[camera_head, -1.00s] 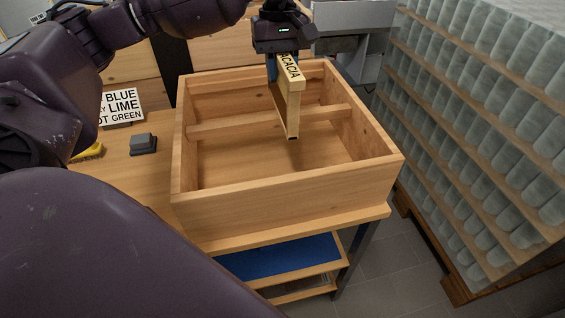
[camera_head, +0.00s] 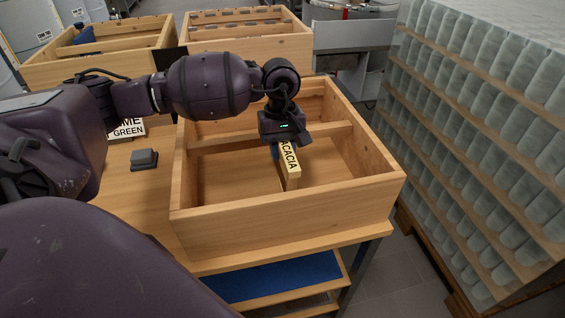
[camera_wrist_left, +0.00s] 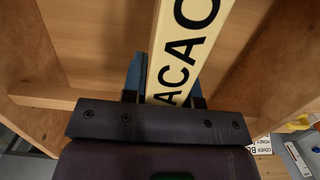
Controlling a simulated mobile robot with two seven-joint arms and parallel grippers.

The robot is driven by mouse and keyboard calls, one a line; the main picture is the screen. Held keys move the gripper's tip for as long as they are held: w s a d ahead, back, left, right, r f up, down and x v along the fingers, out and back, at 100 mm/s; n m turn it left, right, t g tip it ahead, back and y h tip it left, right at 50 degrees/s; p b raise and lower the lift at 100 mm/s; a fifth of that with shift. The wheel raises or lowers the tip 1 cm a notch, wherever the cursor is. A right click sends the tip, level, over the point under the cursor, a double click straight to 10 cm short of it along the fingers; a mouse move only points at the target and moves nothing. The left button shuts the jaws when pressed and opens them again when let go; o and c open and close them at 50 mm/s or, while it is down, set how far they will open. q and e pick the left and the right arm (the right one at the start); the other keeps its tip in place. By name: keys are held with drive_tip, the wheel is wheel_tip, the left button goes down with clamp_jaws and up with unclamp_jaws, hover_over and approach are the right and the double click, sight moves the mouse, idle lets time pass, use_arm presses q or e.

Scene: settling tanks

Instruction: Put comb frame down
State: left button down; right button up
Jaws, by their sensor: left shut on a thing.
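The comb frame (camera_head: 289,168) has a pale top bar lettered ACACIA. It is inside the open wooden box (camera_head: 290,215) in the head view, its lower part hidden by the bar and the gripper. My left gripper (camera_head: 284,148) is shut on its top bar from above. In the left wrist view the comb frame (camera_wrist_left: 185,45) runs up between the two fingers of the gripper (camera_wrist_left: 165,98). A wooden crossbar (camera_head: 225,140) spans the box behind the frame. Whether the frame touches the box floor cannot be told. My right gripper is not in view.
A small grey block (camera_head: 144,159) lies on the wooden table (camera_head: 118,183) left of the box. A lettered sign (camera_head: 127,128) stands behind it. Two more wooden boxes stand at the back. A tall rack of jars (camera_head: 490,130) stands close on the right.

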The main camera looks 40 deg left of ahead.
use_arm(q)
drive_tip(key=shift+f, duration=2.05)
drive_tip(key=shift+f+b, duration=0.35)
drive_tip(key=shift+f, duration=0.05)
drive_tip(key=shift+f, duration=0.15)
drive_tip(key=c, duration=0.9)
unclamp_jaws()
drive_tip(key=r, duration=0.8)
drive_tip(key=a+r, duration=0.1)
drive_tip(key=r, duration=0.4)
drive_tip(key=shift+w+p, duration=0.3)
drive_tip(key=shift+w, duration=0.1)
drive_tip(key=shift+f, duration=0.1)
